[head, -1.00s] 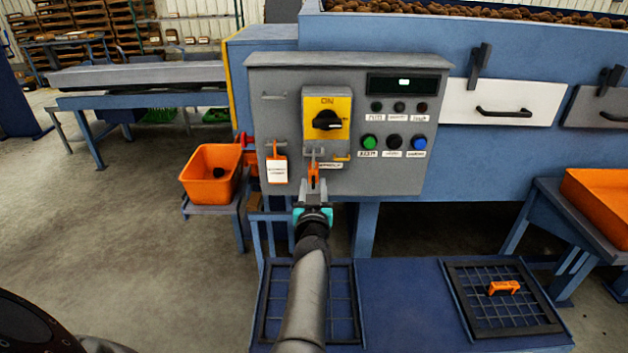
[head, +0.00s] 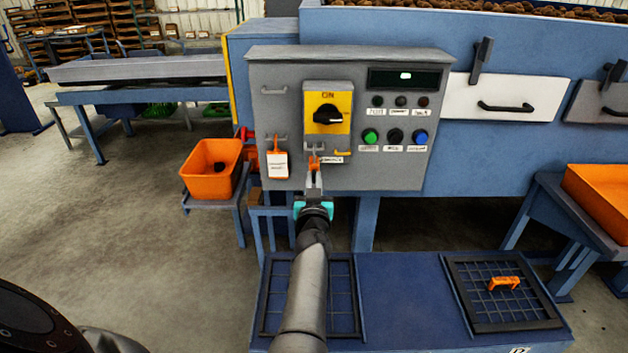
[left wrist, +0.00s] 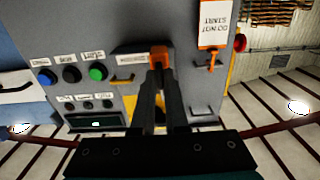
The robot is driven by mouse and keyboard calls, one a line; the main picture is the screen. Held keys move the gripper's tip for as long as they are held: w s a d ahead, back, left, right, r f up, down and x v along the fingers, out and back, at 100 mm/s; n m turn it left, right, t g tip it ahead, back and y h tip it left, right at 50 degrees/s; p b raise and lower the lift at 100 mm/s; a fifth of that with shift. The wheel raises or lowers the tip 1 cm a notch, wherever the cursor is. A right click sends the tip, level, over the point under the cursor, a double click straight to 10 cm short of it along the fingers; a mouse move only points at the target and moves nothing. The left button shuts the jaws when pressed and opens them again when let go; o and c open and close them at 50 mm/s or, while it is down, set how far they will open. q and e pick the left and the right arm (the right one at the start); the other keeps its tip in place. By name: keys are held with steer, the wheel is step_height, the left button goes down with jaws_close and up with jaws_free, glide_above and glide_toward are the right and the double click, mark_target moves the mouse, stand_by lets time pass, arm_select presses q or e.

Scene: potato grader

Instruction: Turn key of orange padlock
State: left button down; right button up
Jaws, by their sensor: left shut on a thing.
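The orange padlock (head: 314,162) hangs from the grey hasp below the yellow switch on the grey control panel. It also shows in the left wrist view (left wrist: 158,57), just beyond my fingertips. My left gripper (head: 314,174) points at the panel and covers the padlock's lower part. Its fingers (left wrist: 160,75) are shut at the padlock's front, closer together than the padlock is wide. The key itself is hidden between the fingertips. My right gripper is not in view.
The yellow plate with its black switch (head: 327,114) is above the padlock. An orange-topped white tag (head: 277,164) hangs to the left. Green, black and blue buttons (head: 395,137) are to the right. An orange crate (head: 211,172) stands at left; an orange handle (head: 504,283) lies on the right grate.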

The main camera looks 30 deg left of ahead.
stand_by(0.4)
arm_select(q)
steer(key=shift+a+n, duration=0.15)
steer(key=shift+n, duration=8.75)
steer(key=c, duration=0.9)
jaws_free()
steer(key=shift+f, duration=0.1)
steer(key=shift+c, duration=0.2)
steer(key=shift+s, duration=0.1)
